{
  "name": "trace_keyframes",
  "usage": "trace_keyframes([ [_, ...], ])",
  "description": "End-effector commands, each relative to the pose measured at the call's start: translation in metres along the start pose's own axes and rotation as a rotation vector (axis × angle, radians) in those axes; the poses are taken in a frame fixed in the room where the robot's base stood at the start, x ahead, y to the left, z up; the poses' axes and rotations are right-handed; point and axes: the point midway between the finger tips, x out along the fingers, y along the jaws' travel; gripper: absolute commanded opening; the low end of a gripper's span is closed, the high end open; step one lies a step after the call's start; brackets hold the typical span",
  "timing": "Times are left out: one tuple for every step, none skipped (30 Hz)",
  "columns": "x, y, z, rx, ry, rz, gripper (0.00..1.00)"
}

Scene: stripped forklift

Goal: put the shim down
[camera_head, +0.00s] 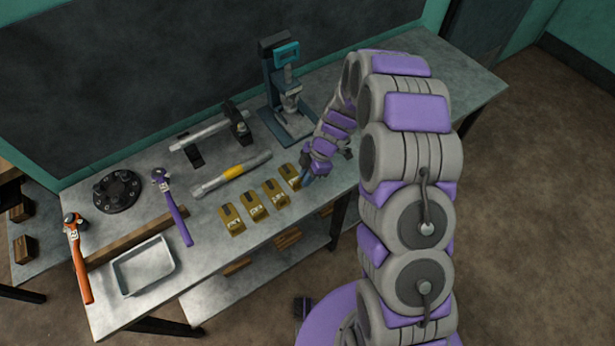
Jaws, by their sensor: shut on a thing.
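Several brass-coloured, numbered slotted plates, which look like the shims, lie in a row along the front of the metal workbench (215,247). The rightmost shim (290,177) is at my gripper (305,180), at the right end of the row. My gripper points down at the bench top and is shut on this shim at its right side. The fingertips are small and partly hidden, so I cannot tell whether the shim touches the bench. Other shims (232,220) lie flat to the left.
A press with a teal head (286,55) stands behind my gripper. A shaft with a yellow band (233,171) lies behind the shims. The bench's right end is clear.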

Motion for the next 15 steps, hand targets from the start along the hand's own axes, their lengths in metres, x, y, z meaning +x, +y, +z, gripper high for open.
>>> trace_keyframes([
  [0.0022,-0.0001,0.0019,0.001,0.000,0.001,0.00],
  [0.0017,-0.0002,0.0025,0.001,0.001,0.003,0.00],
  [0.0005,-0.0004,0.0031,0.001,0.002,0.004,0.00],
  [0.0002,-0.0005,0.0032,0.001,0.002,0.004,0.00],
  [-0.0001,-0.0005,0.0035,0.001,0.003,0.004,0.00],
  [-0.0006,-0.0008,0.0043,0.001,0.004,0.004,0.15],
  [-0.0009,-0.0010,0.0050,0.001,0.004,0.005,0.18],
  [-0.0013,-0.0013,0.0054,0.001,0.005,0.005,0.21],
  [-0.0017,-0.0015,0.0058,0.001,0.006,0.005,0.25],
  [-0.0018,-0.0016,0.0060,0.000,0.006,0.005,0.28],
  [-0.0018,-0.0016,0.0059,0.000,0.006,0.006,0.31],
  [-0.0017,-0.0016,0.0056,0.000,0.005,0.006,0.34],
  [-0.0016,-0.0014,0.0053,0.001,0.005,0.006,0.37],
  [-0.0013,-0.0012,0.0048,0.001,0.004,0.005,0.40],
  [-0.0009,-0.0009,0.0041,0.001,0.003,0.005,0.40],
])
